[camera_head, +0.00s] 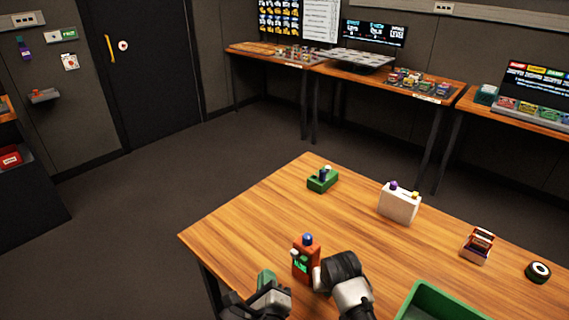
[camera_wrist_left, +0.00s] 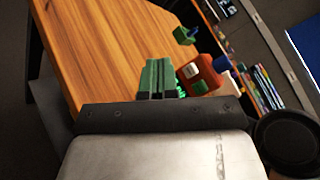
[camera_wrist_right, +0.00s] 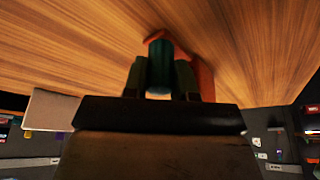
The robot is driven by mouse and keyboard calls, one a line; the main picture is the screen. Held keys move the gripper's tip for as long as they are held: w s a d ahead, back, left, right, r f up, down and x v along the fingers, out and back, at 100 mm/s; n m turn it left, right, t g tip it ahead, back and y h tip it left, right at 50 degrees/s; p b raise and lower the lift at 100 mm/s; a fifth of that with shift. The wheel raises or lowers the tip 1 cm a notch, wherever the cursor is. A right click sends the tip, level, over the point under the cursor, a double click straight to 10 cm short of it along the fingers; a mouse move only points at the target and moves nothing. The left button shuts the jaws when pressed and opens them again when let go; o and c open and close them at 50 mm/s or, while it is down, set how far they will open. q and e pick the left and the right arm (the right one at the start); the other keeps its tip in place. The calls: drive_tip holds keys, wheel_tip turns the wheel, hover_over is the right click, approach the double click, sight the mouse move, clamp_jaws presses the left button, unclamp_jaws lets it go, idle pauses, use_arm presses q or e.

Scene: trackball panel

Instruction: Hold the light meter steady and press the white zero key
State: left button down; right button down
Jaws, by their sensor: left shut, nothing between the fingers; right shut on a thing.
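The light meter (camera_head: 303,262) is an orange-red block with a blue dome and a lit green display, standing upright near the table's front edge. My right gripper (camera_head: 322,275) is shut on it from the right. In the right wrist view, orange parts of the meter (camera_wrist_right: 206,82) show beside the green fingers. My left gripper (camera_head: 267,279) is shut and empty, just left of the meter. In the left wrist view, its green fingertips (camera_wrist_left: 160,70) are together beside the meter (camera_wrist_left: 208,73). The white zero key (camera_wrist_left: 191,70) shows on the meter's face there, apart from the fingertips.
A green block device (camera_head: 322,180), a white box (camera_head: 400,204), an orange-and-white device (camera_head: 477,246) and a black roll (camera_head: 538,272) stand farther off on the table. A green tray (camera_head: 415,297) is at the front right. The table left of the meter is clear.

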use_arm(q)
drive_tip(key=s+r, duration=0.3)
drive_tip(key=s, duration=0.4)
drive_tip(key=shift+s+d+r, duration=0.15)
drive_tip(key=shift+s+r, duration=0.1)
drive_tip(key=shift+s, duration=0.1)
idle(0.4)
use_arm(e)
drive_tip(key=c, duration=0.8)
unclamp_jaws()
drive_tip(key=v, duration=1.2)
drive_tip(key=shift+s, duration=0.1)
drive_tip(key=o, duration=0.3)
